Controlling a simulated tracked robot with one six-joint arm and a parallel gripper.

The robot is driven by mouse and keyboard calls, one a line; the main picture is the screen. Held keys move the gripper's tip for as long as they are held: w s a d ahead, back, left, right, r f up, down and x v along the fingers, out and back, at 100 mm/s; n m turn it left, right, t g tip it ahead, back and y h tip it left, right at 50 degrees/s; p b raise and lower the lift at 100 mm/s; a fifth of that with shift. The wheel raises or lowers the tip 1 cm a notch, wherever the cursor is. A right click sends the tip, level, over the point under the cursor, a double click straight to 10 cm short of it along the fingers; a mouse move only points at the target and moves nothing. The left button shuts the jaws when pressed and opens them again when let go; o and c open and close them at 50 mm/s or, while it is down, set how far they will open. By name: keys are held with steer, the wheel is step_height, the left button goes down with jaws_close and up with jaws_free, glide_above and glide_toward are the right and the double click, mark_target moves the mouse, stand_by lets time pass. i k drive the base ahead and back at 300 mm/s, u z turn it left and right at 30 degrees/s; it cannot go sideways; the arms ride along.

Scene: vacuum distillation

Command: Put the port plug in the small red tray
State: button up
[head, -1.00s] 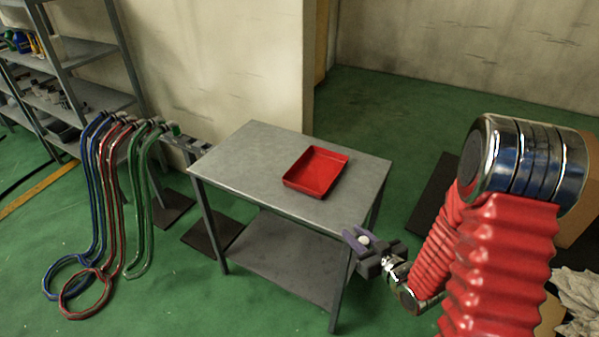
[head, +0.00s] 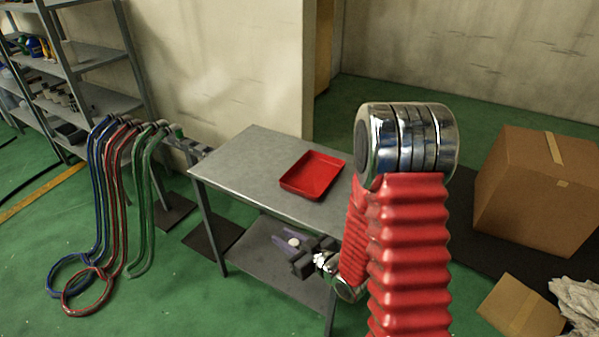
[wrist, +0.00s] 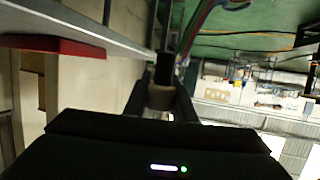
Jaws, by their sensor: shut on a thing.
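The small red tray (head: 312,176) lies empty on the grey metal table's top, towards its right side. It also shows at the upper left of the wrist view (wrist: 62,45). My gripper (head: 287,241) is shut on the port plug, in front of the table and left of my red arm. The plug (head: 293,242) shows as a small pale spot between the fingers in the head view. In the wrist view the plug (wrist: 160,97) has a beige body and a dark end, held between the fingers. The gripper is apart from the tray, nearer the camera.
The grey table (head: 237,165) has a bare top around the tray and a lower shelf (head: 262,262). Blue, red and green hoses (head: 104,200) hang on a rack to its left. Cardboard boxes (head: 540,190) stand on the floor at right. Shelving (head: 95,95) stands at the back left.

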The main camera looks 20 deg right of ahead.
mark_target(309, 182)
steer(key=z, duration=0.8)
steer(key=i, duration=0.1)
steer(key=u, duration=1.5)
steer(key=k, duration=0.65)
steer(key=u, duration=0.3)
steer(key=i, duration=1.65)
steer(key=z, duration=0.3)
